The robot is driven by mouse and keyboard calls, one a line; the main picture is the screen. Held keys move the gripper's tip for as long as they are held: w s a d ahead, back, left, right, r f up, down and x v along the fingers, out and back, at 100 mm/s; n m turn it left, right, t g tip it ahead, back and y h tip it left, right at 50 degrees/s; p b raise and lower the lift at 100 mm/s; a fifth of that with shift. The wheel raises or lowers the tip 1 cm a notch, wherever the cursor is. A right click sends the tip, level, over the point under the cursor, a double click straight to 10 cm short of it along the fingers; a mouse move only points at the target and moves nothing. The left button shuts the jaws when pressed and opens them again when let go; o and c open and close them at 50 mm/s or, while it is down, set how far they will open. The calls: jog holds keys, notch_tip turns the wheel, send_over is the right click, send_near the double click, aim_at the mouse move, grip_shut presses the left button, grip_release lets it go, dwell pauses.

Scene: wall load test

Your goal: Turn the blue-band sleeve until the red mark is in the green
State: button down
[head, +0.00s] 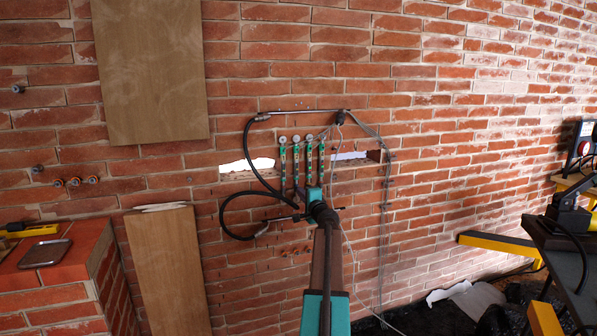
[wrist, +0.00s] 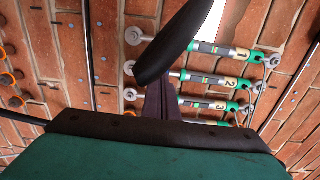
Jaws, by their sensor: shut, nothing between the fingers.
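Several slim green-and-grey turnbuckle-like units hang side by side on the brick wall in the head view, among them the leftmost one (head: 283,165). In the wrist view, three show number labels: unit 1 (wrist: 242,54), unit 2 (wrist: 229,82) and unit 3 (wrist: 219,105). Their grey sleeves carry small coloured bands; I cannot tell which band is blue. No red mark can be made out. My gripper (wrist: 162,92) is shut and empty, its dark fingers close to the units' left ends. I cannot tell whether it touches one. In the head view, my gripper (head: 315,192) is just below the units.
A black hose (head: 228,207) loops left of the units; a dark curved piece (wrist: 172,45) crosses the wrist view near unit 1. Bright gaps (head: 247,164) open in the wall. A brick pier (head: 75,262) stands lower left; a yellow beam (head: 500,244) is at right.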

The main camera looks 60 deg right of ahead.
jog(key=b+v, duration=0.1)
jog(key=v, duration=0.5)
dwell(0.5)
jog(key=shift+a, duration=0.1)
jog(key=shift+s, duration=0.1)
